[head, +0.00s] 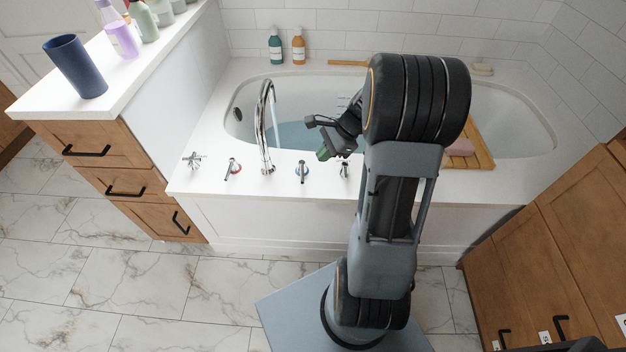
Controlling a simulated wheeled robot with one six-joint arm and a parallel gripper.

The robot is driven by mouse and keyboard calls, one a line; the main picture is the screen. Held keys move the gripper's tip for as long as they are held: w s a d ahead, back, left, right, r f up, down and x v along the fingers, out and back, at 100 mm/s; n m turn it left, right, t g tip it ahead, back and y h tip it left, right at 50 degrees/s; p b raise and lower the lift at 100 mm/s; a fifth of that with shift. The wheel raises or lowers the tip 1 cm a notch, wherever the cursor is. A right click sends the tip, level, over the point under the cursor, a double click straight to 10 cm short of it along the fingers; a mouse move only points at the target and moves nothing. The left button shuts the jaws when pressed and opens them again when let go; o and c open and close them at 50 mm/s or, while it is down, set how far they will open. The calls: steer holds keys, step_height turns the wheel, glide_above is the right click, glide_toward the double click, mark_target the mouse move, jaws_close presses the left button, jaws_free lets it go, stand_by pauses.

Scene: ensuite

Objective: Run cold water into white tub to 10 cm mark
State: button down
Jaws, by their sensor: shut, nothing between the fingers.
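The white tub (245,86) is set in a white surround and holds a pool of bluish water (300,134). A chrome spout (264,125) arches over its near rim, and a thin stream seems to fall from it. On the near rim stand a lever with a red ring (232,167), a lever with a blue ring (302,171), a cross handle (192,160) and another handle (345,168). Small lines (342,102) show on the far inner wall, too small to read. My gripper (324,153) is shut and empty above the near rim, close to the blue-ringed lever. My arm hides part of the tub.
A green bottle (275,47) and an orange bottle (298,48) stand on the back ledge. A wooden rack (482,150) lies across the tub at right. A counter (120,85) with a dark blue cup (75,67) is at left. Wooden cabinets (555,255) stand at right.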

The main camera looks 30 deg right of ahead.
mark_target(302, 175)
steer(key=w+f+m+b, duration=0.1)
steer(key=f, duration=0.2)
steer(key=w+f+m+b, duration=0.1)
steer(key=f, duration=0.3)
steer(key=w+a+f+m+t+y+b, duration=0.1)
steer(key=f, duration=0.2)
steer(key=shift+w+f+m, duration=0.15)
steer(key=shift+f+m, duration=0.05)
steer(key=shift+m, duration=0.1)
steer(key=shift+b+x, duration=0.35)
steer(key=shift+x, duration=0.55)
steer(key=shift+w+a+p, duration=0.2)
steer(key=shift+a+p, duration=0.1)
steer(key=shift+a, duration=0.4)
steer(key=shift+a+f, duration=0.1)
